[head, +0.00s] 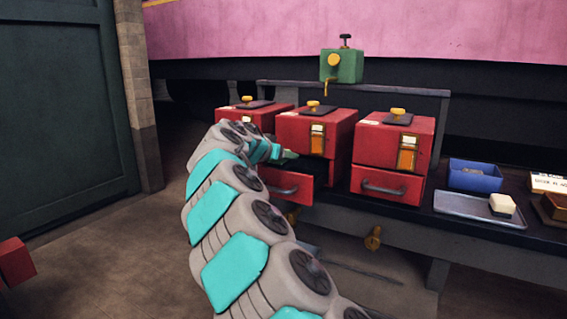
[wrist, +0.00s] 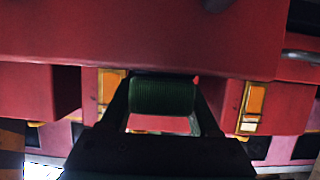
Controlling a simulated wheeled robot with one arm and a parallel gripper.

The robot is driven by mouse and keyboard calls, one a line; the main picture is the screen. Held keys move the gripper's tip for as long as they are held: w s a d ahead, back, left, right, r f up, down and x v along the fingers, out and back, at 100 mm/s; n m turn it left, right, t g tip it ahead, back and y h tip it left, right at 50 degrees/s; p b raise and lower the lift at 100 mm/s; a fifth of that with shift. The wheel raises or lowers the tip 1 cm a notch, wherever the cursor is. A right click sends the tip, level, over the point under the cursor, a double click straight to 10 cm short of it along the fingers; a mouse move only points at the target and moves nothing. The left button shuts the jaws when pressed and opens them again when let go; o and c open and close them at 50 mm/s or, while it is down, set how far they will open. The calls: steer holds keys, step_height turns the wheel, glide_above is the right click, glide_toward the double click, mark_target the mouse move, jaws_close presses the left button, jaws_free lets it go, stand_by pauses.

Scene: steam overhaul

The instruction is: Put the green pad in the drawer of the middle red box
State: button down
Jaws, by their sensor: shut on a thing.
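The middle red box (head: 308,128) stands on the dark bench between two similar boxes. Its drawer (head: 290,187) is pulled out toward me, with a dark inside. My gripper (wrist: 163,84) is shut on the green pad (wrist: 163,96), a ribbed dark green piece held between the two fingers in the wrist view. In the head view my gripper is at the open drawer, by the left side of the opening, and a little of the pad shows there. My wrist hides part of the left box and the drawer's left side. I cannot tell whether the pad touches the drawer.
The right red box (head: 405,142) has its drawer shut. The left red box (head: 253,113) is partly hidden. A blue tray (head: 474,176) and a grey tray (head: 470,209) with a pale block (head: 502,204) lie to the right. A green oiler (head: 342,66) is behind the boxes.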

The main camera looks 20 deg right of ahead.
mark_target(284, 166)
step_height(284, 166, down, 2)
steer(key=shift+f, duration=0.15)
steer(key=shift+f+b, duration=0.35)
steer(key=shift+b, duration=0.1)
steer(key=shift+f+b, duration=0.25)
steer(key=shift+b, duration=0.05)
steer(key=shift+c, duration=0.6)
jaws_free()
